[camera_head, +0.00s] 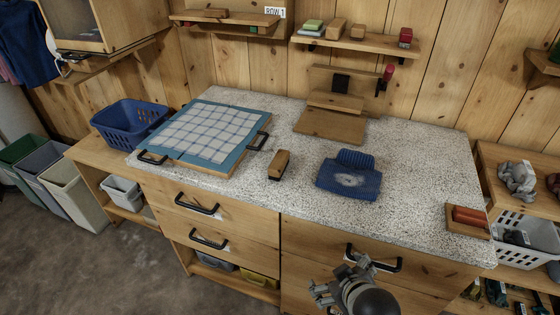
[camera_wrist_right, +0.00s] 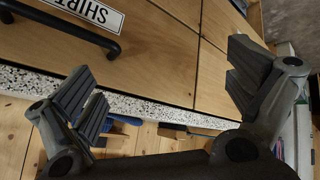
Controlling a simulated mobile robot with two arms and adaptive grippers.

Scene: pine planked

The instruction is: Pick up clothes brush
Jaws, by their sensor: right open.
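The clothes brush (camera_head: 279,165), a wooden block with dark bristles below, stands on the speckled countertop (camera_head: 400,160) between the blue-edged board and the folded blue cloth. My right gripper (camera_head: 343,279) is low at the front of the cabinet, by the right drawer handle, below the counter edge and well apart from the brush. In the right wrist view my right gripper (camera_wrist_right: 163,72) is open and empty, with drawer fronts behind it. My left gripper is not in view.
A board with a blue-edged checked cloth (camera_head: 205,133) lies left of the brush. A folded blue knitted item (camera_head: 349,178) lies to its right. A wooden stand (camera_head: 330,124) is behind. A drawer handle (camera_head: 374,259) juts out near my right gripper. The right counter is mostly clear.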

